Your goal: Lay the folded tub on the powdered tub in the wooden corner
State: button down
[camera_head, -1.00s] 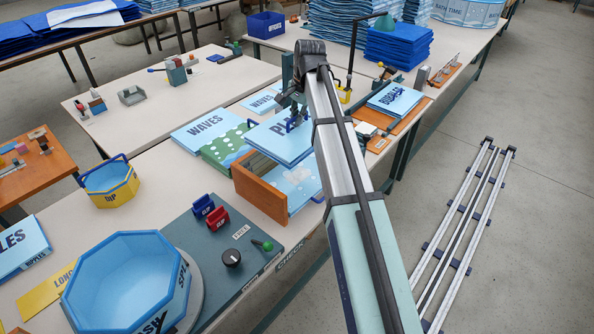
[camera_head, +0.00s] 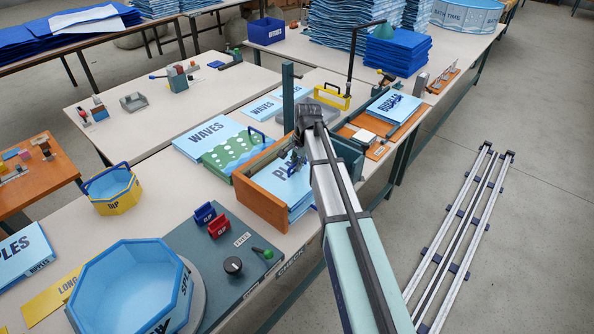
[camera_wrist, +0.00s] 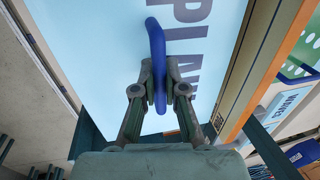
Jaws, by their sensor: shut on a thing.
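The folded tub (camera_head: 281,182), a light blue flat panel with dark lettering, lies inside the wooden corner (camera_head: 262,207), low between its orange-brown walls. In the wrist view the folded tub (camera_wrist: 95,60) fills the middle, with a wooden wall (camera_wrist: 262,70) running along its right side. My gripper (camera_head: 297,163) is over the panel; in the wrist view my gripper (camera_wrist: 160,92) is shut on the tub's blue handle (camera_wrist: 156,45). The powdered tub is covered by the folded tub. I cannot tell whether the two lie fully flat together.
A green dotted folded tub (camera_head: 236,150) and a WAVES tub (camera_head: 205,138) lie just behind the corner. A teal panel with red and blue clips (camera_head: 218,226) lies in front.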

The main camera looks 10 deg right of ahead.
aim_at(302, 173)
jog(key=shift+f+p, duration=0.35)
jog(key=shift+f, duration=1.5)
jog(key=c, duration=1.2)
grip_release()
jog(key=shift+f, duration=0.1)
jog(key=r, duration=0.4)
jog(key=s+d+r+b, duration=0.1)
jog(key=r, duration=0.3)
jog(key=s+r+b, duration=0.1)
jog(key=r, duration=0.3)
jog(key=shift+d, duration=0.25)
